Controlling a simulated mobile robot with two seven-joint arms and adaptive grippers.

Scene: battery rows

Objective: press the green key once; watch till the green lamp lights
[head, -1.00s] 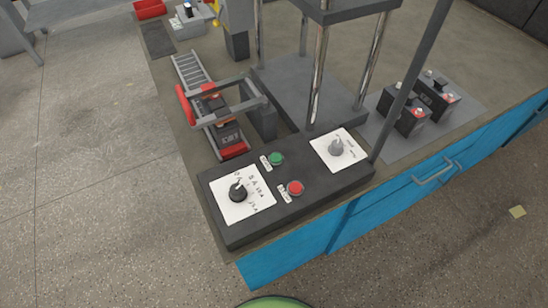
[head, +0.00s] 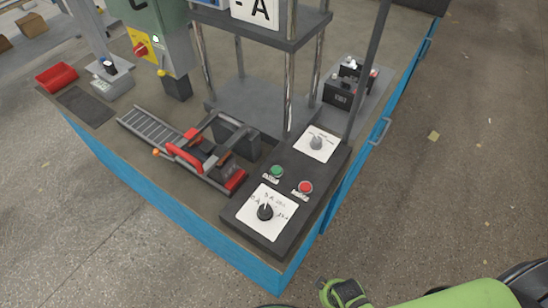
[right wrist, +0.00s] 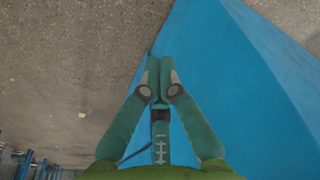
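The green key (head: 277,171) is a round button on the dark control panel (head: 246,226) at the table's near corner. A red key (head: 305,187) sits to its right. A green-grey box (head: 160,18) at the back carries a small pale spot (head: 155,38); I cannot tell whether it is a lamp or lit. My right gripper (right wrist: 160,62) has its fingers together and empty in the right wrist view, with the blue table side behind it. In the head view my green right arm shows at the bottom right, apart from the panel. My left gripper is not in view.
Two dial plates (head: 268,211) (head: 317,143) flank the keys. A roller track (head: 150,128) with a red-ended clamp lies left of the panel. Metal posts (head: 288,100) rise behind it. Black batteries (head: 343,92) stand on the right. The floor right of the table is clear.

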